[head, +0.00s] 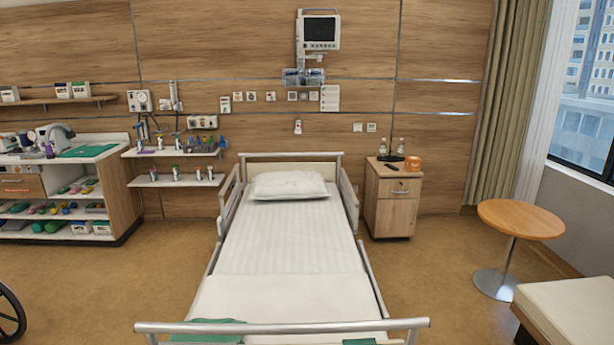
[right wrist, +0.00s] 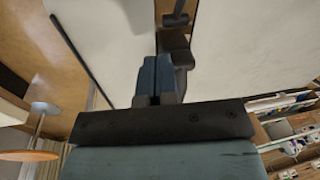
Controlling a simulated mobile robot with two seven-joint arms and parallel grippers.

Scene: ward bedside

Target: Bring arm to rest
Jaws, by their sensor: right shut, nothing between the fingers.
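My right gripper (right wrist: 155,75) shows in the right wrist view. Its two blue-grey fingers are together, with nothing between them. It touches no object that I can make out. Neither of my grippers shows in the head view, and my left gripper is in neither view.
A bed (head: 284,240) with a pillow (head: 289,185) and silver foot rail (head: 280,327) stands in front. A bedside cabinet (head: 391,205), a round table (head: 520,218) and a pale bench (head: 570,310) are right; a supply unit (head: 122,200) is left. Floor beside the bed is clear.

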